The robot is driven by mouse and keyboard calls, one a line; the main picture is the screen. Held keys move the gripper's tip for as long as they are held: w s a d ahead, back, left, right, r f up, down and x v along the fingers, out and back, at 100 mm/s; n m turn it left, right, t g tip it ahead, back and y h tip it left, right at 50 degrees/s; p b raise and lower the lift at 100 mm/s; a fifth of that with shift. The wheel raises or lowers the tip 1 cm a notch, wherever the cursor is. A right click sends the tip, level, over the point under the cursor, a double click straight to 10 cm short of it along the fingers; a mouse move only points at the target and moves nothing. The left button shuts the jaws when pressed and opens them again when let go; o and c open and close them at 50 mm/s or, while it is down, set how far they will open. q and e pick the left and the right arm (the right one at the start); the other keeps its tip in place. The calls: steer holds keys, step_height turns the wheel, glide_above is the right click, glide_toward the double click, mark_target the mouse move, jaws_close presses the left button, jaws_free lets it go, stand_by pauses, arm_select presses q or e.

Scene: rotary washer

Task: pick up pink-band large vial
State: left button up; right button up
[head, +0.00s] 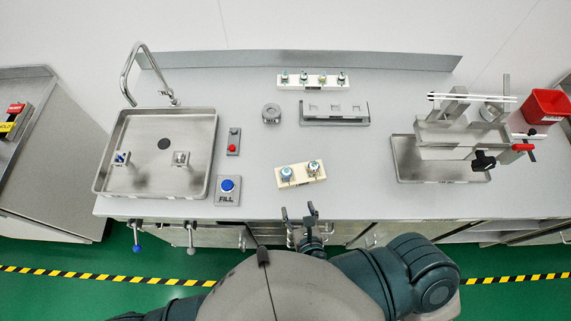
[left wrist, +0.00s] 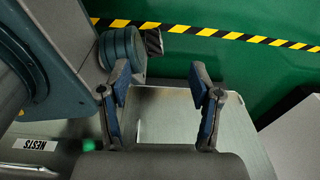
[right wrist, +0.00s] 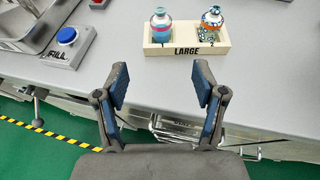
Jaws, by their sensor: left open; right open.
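A cream holder marked LARGE (right wrist: 186,48) holds two large vials and stands near the counter's front edge; it also shows in the head view (head: 302,181). The left vial (right wrist: 161,24) has a blue-and-pink look with a pink band. It also shows in the head view (head: 286,174). The right vial (right wrist: 211,22) has an orange band and a speckled body; it also shows in the head view (head: 313,168). My right gripper (head: 299,211) is open and empty, in front of the holder and apart from it. My left gripper (left wrist: 160,80) is open and empty, away from the vials.
A FILL button box (head: 228,190) and a sink (head: 150,185) stand left of the holder. A small-vial rack (head: 316,86), a grey rack (head: 335,121) and a round grey part (head: 271,114) are behind. A metal stand (head: 440,178) is at right. Counter around the holder is clear.

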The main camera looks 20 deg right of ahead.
steer(key=p, duration=0.1)
glide_toward(288, 178)
steer(key=shift+w+a+f, duration=0.1)
steer(key=shift+w+a, duration=0.15)
steer(key=shift+w, duration=0.25)
steer(key=shift+w+a, duration=0.25)
steer(key=shift+w, duration=0.25)
steer(key=x, duration=0.3)
steer(key=d+x, duration=0.1)
steer(key=x, duration=0.1)
steer(key=shift+f+p, duration=0.1)
steer(key=shift+p, duration=0.25)
steer(key=x, duration=0.3)
steer(key=shift+w+d+f, duration=0.2)
steer(key=shift+w+a+f, duration=0.1)
steer(key=shift+w+a, duration=0.05)
steer(key=shift+w, duration=0.05)
steer(key=shift+s+a, duration=0.1)
steer(key=c, duration=0.7)
arm_select(q)
steer(key=shift+s+a+r, duration=0.25)
steer(key=shift+s+r, duration=0.7)
steer(key=shift+r, duration=0.05)
arm_select(e)
steer(key=c, duration=0.5)
